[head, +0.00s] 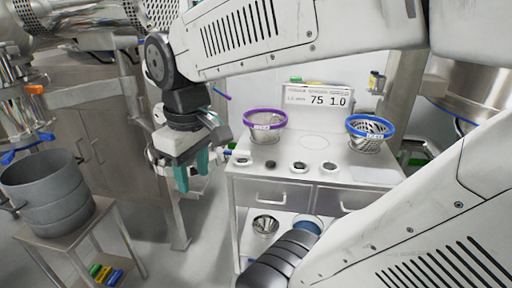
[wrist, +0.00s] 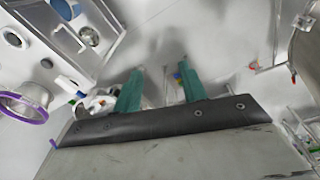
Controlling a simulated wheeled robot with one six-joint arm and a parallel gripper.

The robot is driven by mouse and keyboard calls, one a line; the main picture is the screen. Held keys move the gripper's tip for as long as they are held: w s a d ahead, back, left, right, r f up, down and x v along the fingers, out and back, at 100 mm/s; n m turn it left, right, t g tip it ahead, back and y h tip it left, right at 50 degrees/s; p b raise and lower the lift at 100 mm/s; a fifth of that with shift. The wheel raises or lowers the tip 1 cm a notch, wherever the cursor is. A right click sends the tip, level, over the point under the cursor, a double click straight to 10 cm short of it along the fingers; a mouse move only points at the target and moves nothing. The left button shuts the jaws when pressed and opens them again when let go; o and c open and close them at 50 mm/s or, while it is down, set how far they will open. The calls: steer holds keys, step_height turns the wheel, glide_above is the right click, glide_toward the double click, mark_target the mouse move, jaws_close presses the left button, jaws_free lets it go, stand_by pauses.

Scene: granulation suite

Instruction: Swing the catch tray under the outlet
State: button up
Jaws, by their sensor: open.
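My gripper (head: 192,174) hangs in the middle left of the head view, its teal fingers pointing down. In the wrist view the fingers of my gripper (wrist: 160,75) stand apart with nothing held between them. A steel machine (head: 25,105) with a downward lower end stands at the far left. A grey round vessel (head: 50,190) sits on a low steel stand (head: 68,238) below it, left of my gripper and apart from it. A pale curved rim (head: 156,160) shows behind my gripper, partly hidden. I cannot tell which part is the catch tray.
A white bench (head: 375,178) to the right holds a purple-rimmed sieve (head: 264,120), a blue-rimmed sieve (head: 370,128) and several small round parts. A display (head: 318,98) stands behind. Colored blocks (head: 104,273) lie low under the stand. Open floor shows between stand and bench.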

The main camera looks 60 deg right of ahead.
steer(key=w+d+n, duration=0.1)
steer(key=w+d, duration=0.2)
steer(key=d, duration=0.4)
steer(key=w+d+n, duration=0.1)
steer(key=w+d, duration=0.3)
steer(key=d, duration=0.3)
steer(key=n+g, duration=0.1)
glide_above(245, 152)
step_height(245, 152, down, 2)
steer(key=shift+a+f, duration=0.1)
steer(key=shift+f, duration=0.05)
steer(key=shift+d+f+n, duration=0.25)
steer(key=shift+n, duration=0.05)
step_height(245, 152, down, 7)
steer(key=shift+f, duration=0.15)
steer(key=shift+a, duration=0.1)
jaws_close()
